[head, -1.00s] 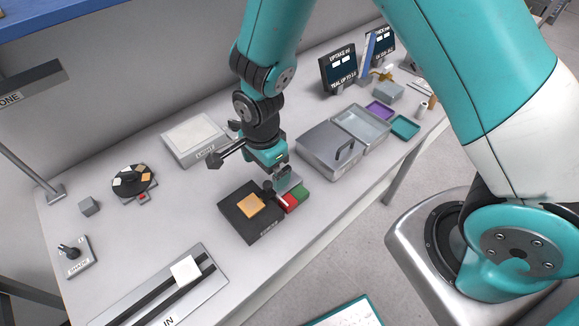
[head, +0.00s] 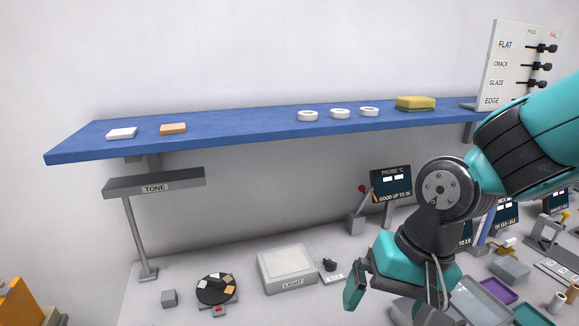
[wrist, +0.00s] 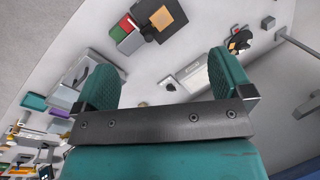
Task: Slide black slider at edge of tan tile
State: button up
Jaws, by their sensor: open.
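A white panel (head: 490,62) stands at the right end of the blue shelf in the head view. Its rows read FLAT, CRACK, GLAZE and EDGE, under PASS and FAIL. Black sliders (head: 543,48) show at the right of the upper rows. The EDGE row's slider is hidden behind my arm. A tan tile (wrist: 162,18) lies on a black block (wrist: 172,30) in the wrist view. Another tan tile (head: 173,128) lies on the shelf's left part. My gripper (wrist: 164,80) is open and empty, above the table and below the shelf, apart from the panel.
The blue shelf (head: 250,128) carries a white tile (head: 122,133), several white rings and a yellow sponge (head: 415,102). Below are a TONE lamp (head: 153,184), a LIGHT box (head: 286,270), a round dial (head: 216,289) and probe displays (head: 391,185). The table's left part has free room.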

jog(key=s+d+r+n+y, duration=0.1)
jog(key=s+r+n, duration=0.4)
jog(key=s+n, duration=0.3)
jog(key=shift+d+n+b, duration=0.3)
jog(key=shift+b, duration=0.1)
